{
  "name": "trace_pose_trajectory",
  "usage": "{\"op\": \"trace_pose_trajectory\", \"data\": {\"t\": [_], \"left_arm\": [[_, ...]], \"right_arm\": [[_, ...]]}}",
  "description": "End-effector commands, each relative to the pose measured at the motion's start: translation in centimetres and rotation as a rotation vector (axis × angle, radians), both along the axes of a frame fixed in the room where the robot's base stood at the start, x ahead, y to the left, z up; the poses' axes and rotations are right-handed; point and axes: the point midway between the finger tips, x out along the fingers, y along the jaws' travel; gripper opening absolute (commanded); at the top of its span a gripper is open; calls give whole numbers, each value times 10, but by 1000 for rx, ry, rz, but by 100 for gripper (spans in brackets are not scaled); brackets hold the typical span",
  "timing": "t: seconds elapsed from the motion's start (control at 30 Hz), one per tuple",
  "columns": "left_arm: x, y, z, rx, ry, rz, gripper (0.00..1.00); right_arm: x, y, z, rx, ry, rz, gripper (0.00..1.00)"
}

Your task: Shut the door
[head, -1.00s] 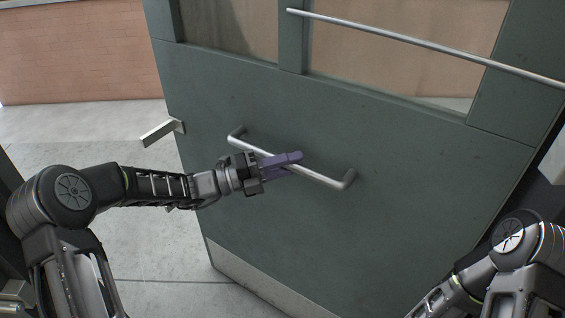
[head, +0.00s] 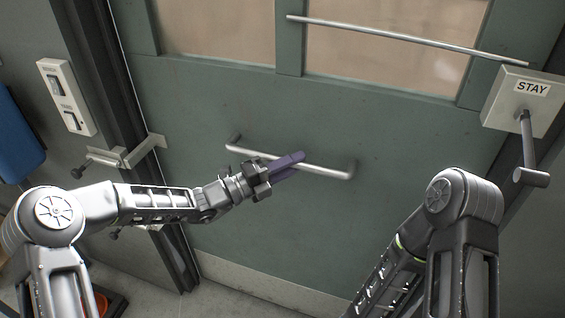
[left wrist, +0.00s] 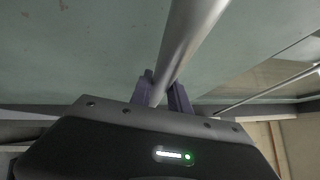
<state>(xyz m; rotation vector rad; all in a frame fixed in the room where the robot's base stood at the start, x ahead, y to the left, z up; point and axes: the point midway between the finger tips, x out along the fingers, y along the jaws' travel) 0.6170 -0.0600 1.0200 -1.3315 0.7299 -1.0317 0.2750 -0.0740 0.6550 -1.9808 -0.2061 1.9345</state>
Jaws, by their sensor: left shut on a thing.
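The green door (head: 200,110) has two window panes and stands in the dark frame, its left edge close along the left jamb (head: 110,90). I cannot tell whether a small gap remains. A silver bar handle (head: 328,170) is fixed across the door's middle. My left gripper (head: 290,163) is shut on this handle; in the left wrist view the handle bar (left wrist: 190,40) runs between its purple fingers (left wrist: 163,92). My right arm is at the lower right, with its gripper out of view.
A metal latch (head: 125,157) sits at the left edge. A switch plate (head: 66,97) is on the left wall. A box marked STAY (head: 522,100) with a lever (head: 530,155) is at the right.

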Motion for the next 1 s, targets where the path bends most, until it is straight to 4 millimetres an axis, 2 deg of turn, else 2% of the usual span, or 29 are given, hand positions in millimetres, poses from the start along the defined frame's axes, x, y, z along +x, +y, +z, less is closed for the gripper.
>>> {"op": "trace_pose_trajectory", "data": {"t": [0.03,0.37,0.4,0.5,1.0], "left_arm": [[1,-4,14,-16,-21,-3,0],[1,-5,14,-16,-21,-3,0],[1,-5,14,-16,-21,-3,24],[1,-5,12,-15,-18,-4,31],[0,-5,7,-10,-9,-4,31]], "right_arm": [[0,0,1,0,0,0,36],[0,0,1,0,0,0,36],[0,0,1,0,0,0,36],[0,0,1,0,0,0,36],[0,0,1,0,0,0,36]]}}
